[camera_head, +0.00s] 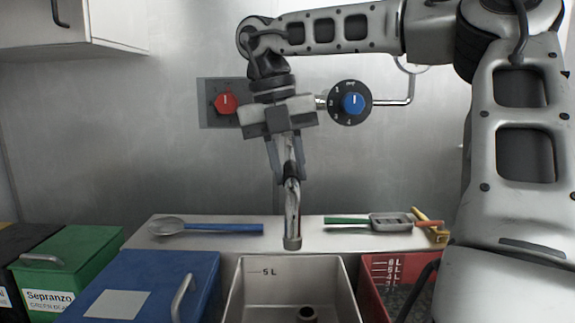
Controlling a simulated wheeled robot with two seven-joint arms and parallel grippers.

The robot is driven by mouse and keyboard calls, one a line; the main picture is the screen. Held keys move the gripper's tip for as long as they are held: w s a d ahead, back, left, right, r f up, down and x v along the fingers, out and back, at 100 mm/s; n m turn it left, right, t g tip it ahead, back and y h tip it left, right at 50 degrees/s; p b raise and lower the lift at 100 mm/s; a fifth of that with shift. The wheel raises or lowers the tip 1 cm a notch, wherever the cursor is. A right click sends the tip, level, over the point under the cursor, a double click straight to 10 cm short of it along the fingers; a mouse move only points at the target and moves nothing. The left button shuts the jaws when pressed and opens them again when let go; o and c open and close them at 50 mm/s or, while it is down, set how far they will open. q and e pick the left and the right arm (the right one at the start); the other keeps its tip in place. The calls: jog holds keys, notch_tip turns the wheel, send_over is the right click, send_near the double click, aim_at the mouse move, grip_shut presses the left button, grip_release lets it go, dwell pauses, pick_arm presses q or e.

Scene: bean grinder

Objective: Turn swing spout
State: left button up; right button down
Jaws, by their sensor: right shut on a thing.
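My right gripper (288,178) comes in from the upper right and hangs pointing down in front of the back wall. It is shut on the chrome swing spout (292,208), with its fingers on either side of the upper tube. The spout's lower end points down above the back part of the grey basin (243,283) marked 5 L. The spout's upper part is hidden behind my gripper. My left gripper is not in view.
A red knob (226,103) and a blue dial (352,104) are on the wall. A spoon (210,228) and several tools (385,223) lie on the ledge. A blue lidded box (170,275), a green box (70,256) and a red container (376,285) flank the basin.

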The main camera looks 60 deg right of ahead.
jog(key=c, duration=1.2)
grip_release()
jog(key=shift+c, duration=0.2)
pick_arm(q)
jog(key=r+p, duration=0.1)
jog(key=p, duration=0.1)
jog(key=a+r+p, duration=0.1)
jog(key=p, duration=0.2)
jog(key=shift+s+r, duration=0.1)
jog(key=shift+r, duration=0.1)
pick_arm(e)
notch_tip(320, 180, up, 16)
jog(key=w+a, duration=0.1)
jog(key=w, duration=0.1)
jog(key=shift+w+a, duration=0.25)
jog(key=shift+a, duration=0.1)
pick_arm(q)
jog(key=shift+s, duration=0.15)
pick_arm(e)
jog(key=shift+f, duration=0.15)
